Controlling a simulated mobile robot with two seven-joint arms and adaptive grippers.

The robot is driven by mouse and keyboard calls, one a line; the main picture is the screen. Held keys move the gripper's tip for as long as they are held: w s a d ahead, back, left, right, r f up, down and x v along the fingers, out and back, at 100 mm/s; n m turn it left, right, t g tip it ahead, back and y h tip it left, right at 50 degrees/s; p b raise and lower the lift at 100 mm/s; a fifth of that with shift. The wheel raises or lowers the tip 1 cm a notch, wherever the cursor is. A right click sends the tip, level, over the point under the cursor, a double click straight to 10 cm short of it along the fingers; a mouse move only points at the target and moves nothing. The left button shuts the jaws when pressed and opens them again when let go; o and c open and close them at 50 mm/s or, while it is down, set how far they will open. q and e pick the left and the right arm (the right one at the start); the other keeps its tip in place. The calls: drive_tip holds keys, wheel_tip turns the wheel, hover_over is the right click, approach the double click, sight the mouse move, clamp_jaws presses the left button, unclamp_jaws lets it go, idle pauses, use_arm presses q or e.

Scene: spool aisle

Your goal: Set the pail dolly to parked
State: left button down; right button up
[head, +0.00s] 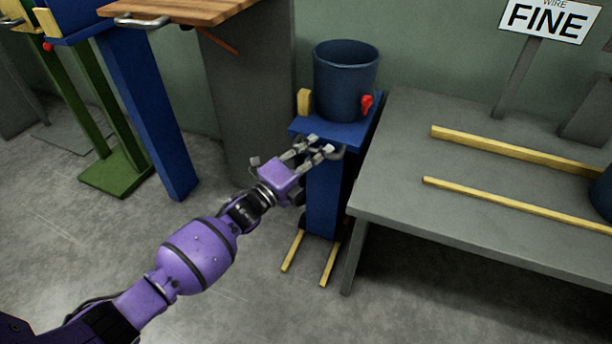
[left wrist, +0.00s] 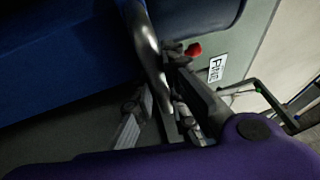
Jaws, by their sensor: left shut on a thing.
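The pail dolly is a blue stand (head: 323,195) with a dark blue pail (head: 345,82) upright on its top plate. It stands between a grey panel and a grey bench. A grey metal handle (head: 341,153) sits on its front edge, and the bar (left wrist: 150,55) fills the upper middle of the left wrist view. My left gripper (head: 319,147) is shut on this handle. Its fingers hide part of the bar. A red knob (head: 367,102) is at the pail's right and a yellow block (head: 304,102) at its left. My right gripper is in neither view.
Two yellow strips (head: 293,250) lie on the floor at the dolly's foot. The grey bench (head: 400,180) with yellow rails and a "WIRE FINE" sign (head: 549,19) is close on the right. A wood-topped grey stand (head: 245,90) is left. The front floor is clear.

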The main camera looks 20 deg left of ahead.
use_arm(q)
drive_tip(key=shift+w+r, duration=0.1)
drive_tip(key=shift+w, duration=1.15)
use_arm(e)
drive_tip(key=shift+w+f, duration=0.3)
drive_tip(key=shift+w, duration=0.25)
use_arm(q)
drive_tip(key=c, duration=1.7)
unclamp_jaws()
drive_tip(key=shift+w, duration=0.1)
drive_tip(key=shift+c, duration=0.2)
drive_tip(key=v, duration=1.2)
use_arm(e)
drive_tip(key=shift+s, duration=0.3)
